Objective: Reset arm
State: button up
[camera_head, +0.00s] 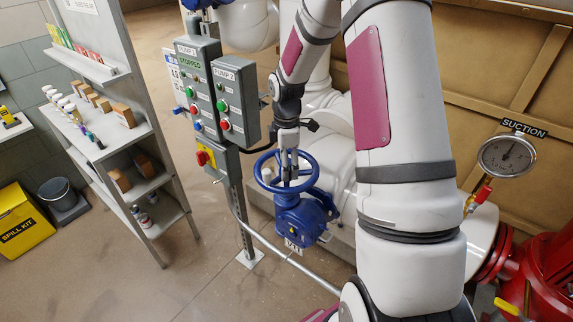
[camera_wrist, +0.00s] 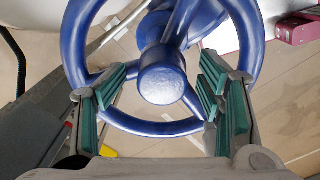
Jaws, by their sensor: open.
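My gripper (camera_head: 288,160) is above the blue handwheel (camera_head: 300,187) of the valve tagged V11 in the head view. In the wrist view, my gripper (camera_wrist: 163,100) is open, with its green-padded fingers apart on either side of the blue handwheel's hub (camera_wrist: 163,78). The wheel rim runs around the hub and passes near the fingers. I cannot tell whether the fingers touch the rim. Nothing is held between the fingers. My arm covers part of the pipework in the head view.
Pump control boxes (camera_head: 235,100) on a post stand close left of my gripper. A suction gauge (camera_head: 507,156) is at the right, above red equipment (camera_head: 545,275). A shelf unit (camera_head: 110,140) and a yellow spill kit (camera_head: 27,220) stand at the left. Open floor (camera_head: 195,285) lies between.

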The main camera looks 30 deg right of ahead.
jog(key=shift+o, duration=0.2)
jog(key=shift+s+f, duration=0.2)
jog(key=shift+f, duration=0.1)
